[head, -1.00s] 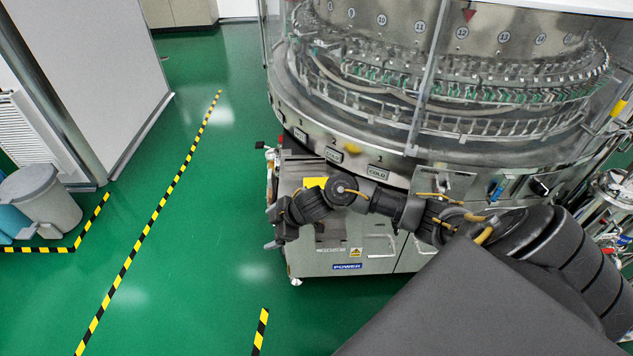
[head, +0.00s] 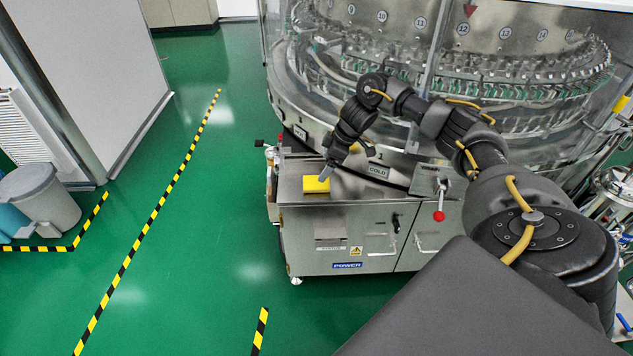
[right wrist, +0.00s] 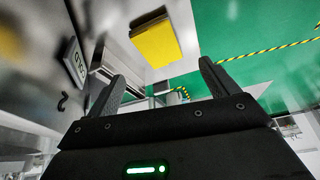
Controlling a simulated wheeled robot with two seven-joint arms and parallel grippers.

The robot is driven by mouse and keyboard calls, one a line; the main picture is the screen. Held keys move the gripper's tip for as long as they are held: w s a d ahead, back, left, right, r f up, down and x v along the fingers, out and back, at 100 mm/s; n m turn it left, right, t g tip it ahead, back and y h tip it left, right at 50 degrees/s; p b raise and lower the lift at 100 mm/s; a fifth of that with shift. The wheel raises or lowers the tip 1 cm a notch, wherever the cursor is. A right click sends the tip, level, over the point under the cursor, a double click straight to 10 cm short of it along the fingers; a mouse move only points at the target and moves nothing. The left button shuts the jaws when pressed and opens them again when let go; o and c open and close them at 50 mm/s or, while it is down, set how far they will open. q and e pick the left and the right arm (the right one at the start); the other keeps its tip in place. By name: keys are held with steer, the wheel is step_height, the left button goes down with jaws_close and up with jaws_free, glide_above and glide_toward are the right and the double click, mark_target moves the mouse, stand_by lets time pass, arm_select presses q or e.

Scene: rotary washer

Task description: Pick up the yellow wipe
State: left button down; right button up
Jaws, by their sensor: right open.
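The yellow wipe (head: 316,184) lies flat on the steel top of the cabinet at the base of the washer, near its left end. It also shows in the right wrist view (right wrist: 156,44), ahead of the fingers and a little left of the middle between them. My right gripper (head: 325,174) is above the cabinet top, close to the wipe's right side in the head view. Its two fingers are apart and empty in the right wrist view (right wrist: 163,83). The wipe is not between the fingertips. My left gripper is not in view.
The round washer body (head: 440,130) rises right behind the cabinet top (head: 365,188). A lever with a red knob (head: 439,216) stands at the cabinet's right. Green floor (head: 190,240) is open to the left, with striped tape on it.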

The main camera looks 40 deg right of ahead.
mark_target(316, 182)
steer(key=shift+x, duration=1.15)
steer(key=shift+a+f, duration=0.1)
steer(key=shift+f, duration=0.25)
steer(key=x, duration=0.3)
steer(key=shift+f+b, duration=0.4)
steer(key=shift+w+f, duration=0.1)
steer(key=shift+f, duration=0.25)
steer(key=shift+a, duration=0.1)
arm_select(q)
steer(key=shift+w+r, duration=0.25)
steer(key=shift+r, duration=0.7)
arm_select(e)
steer(key=c, duration=1)
